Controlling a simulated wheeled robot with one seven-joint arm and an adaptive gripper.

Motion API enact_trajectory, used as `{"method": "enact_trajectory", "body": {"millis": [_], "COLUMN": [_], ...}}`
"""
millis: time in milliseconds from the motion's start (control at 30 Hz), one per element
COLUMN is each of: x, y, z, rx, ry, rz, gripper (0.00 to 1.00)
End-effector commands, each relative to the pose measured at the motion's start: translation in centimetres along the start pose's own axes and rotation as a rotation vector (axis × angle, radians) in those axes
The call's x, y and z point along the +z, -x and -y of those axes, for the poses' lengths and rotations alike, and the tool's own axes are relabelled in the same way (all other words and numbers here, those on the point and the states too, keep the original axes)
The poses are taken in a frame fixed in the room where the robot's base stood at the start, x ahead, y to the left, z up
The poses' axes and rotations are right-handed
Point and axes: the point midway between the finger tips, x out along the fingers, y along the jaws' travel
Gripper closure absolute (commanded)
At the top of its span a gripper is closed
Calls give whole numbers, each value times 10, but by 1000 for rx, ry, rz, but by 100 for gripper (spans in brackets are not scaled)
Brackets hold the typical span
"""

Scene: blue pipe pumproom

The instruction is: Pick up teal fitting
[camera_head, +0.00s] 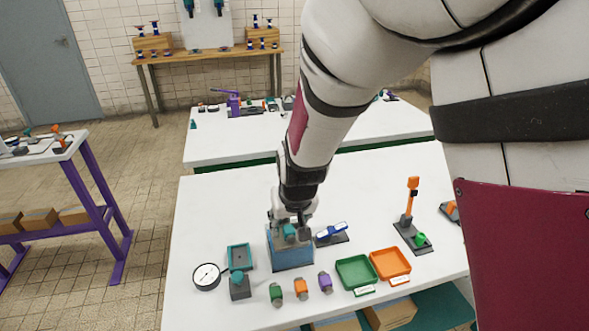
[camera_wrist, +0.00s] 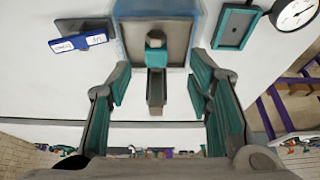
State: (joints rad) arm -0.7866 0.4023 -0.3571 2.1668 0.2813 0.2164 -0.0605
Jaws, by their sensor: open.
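A small teal fitting (camera_wrist: 155,40) with grey parts shows in the wrist view at the middle of a grey-topped blue box (camera_wrist: 121,35). In the head view the box (camera_head: 291,256) stands on the white table, and a teal piece (camera_head: 289,232) shows over it, partly hidden by my gripper. My gripper (camera_head: 291,226) is above the box, pointing down. In the wrist view its two teal-padded fingers (camera_wrist: 157,92) are spread apart, one on each side of the fitting's line. I see no clear contact. A second teal-topped grey piece (camera_head: 239,284) stands at front left.
Close to the box are a teal tray (camera_head: 240,247), a gauge (camera_head: 207,276) and a blue-and-white item (camera_head: 331,232). Green (camera_head: 276,294), orange (camera_head: 301,287) and purple (camera_head: 325,282) fittings stand in front. Green (camera_head: 341,279) and orange (camera_head: 377,272) trays lie right. The table's left-back area is clear.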

Motion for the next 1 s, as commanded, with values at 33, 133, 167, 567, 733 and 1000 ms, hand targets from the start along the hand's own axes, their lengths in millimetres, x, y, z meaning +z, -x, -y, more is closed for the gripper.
{"method": "enact_trajectory", "body": {"millis": [33, 133, 167, 567, 733, 1000], "x": [0, -1, -1, -5, -5, -5], "y": [-2, -7, -9, -54, -53, -53], "z": [0, -1, -1, -5, -5, -4], "rx": [0, 0, 0, 0, -1, -1], "ry": [0, 0, -1, -1, -1, 0], "rz": [0, 1, 1, 1, 0, 0], "gripper": [53, 53, 53, 53, 53, 100]}}
